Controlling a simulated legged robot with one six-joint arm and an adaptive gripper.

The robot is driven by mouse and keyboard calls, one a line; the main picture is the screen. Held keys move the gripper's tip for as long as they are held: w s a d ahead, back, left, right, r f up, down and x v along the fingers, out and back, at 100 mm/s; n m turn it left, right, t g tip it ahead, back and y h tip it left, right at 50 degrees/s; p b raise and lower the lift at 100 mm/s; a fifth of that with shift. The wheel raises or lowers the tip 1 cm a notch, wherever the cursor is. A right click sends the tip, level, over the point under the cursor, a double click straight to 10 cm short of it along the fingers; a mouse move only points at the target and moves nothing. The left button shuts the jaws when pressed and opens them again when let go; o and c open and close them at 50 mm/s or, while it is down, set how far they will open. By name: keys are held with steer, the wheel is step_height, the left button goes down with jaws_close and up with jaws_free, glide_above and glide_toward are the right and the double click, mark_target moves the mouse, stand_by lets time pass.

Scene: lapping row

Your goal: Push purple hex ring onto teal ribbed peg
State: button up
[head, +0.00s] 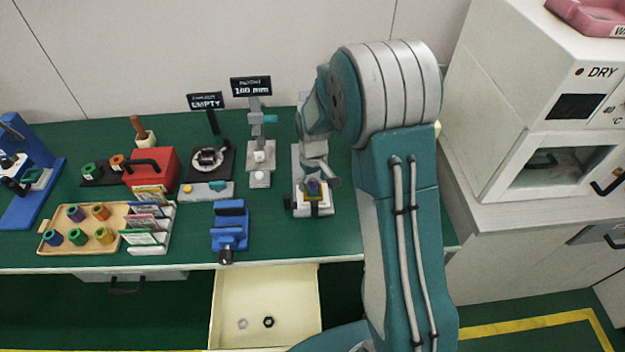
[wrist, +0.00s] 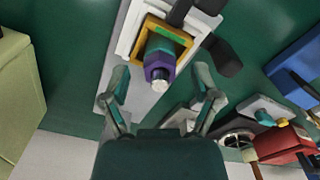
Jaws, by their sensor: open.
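The purple hex ring (wrist: 159,66) sits around the upper part of the teal ribbed peg (wrist: 166,43). The peg's pale tip pokes out through the ring, and a length of teal shows between the ring and the orange square holder at its base. The ribs are too small to make out. In the head view the ring (head: 313,187) is a small purple spot below my gripper (head: 320,178). My gripper (wrist: 160,74) is open in the wrist view, with one finger on either side of the ring, apparently apart from it.
The peg's holder stands on a pale fixture plate (head: 325,208). To its left are a blue vise (head: 230,229), a grey stand (head: 259,179) and a red box (head: 151,170). An open drawer (head: 234,290) holds two small rings. A white oven (head: 550,95) stands at right.

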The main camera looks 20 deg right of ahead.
steer(key=shift+r, duration=0.1)
step_height(320, 180, up, 12)
stand_by(0.4)
stand_by(0.4)
steer(key=s+r+m+t, duration=0.2)
steer(key=s+r+t, duration=0.1)
steer(key=s+r, duration=0.8)
steer(key=s+r+m+t, duration=0.1)
steer(key=s+r+t, duration=0.1)
steer(key=s, duration=1.2)
steer(key=shift+r+m+t, duration=0.15)
steer(key=shift+m+t, duration=0.15)
steer(key=shift+m, duration=0.1)
steer(key=shift+s+a, duration=0.1)
steer(key=shift+s, duration=0.05)
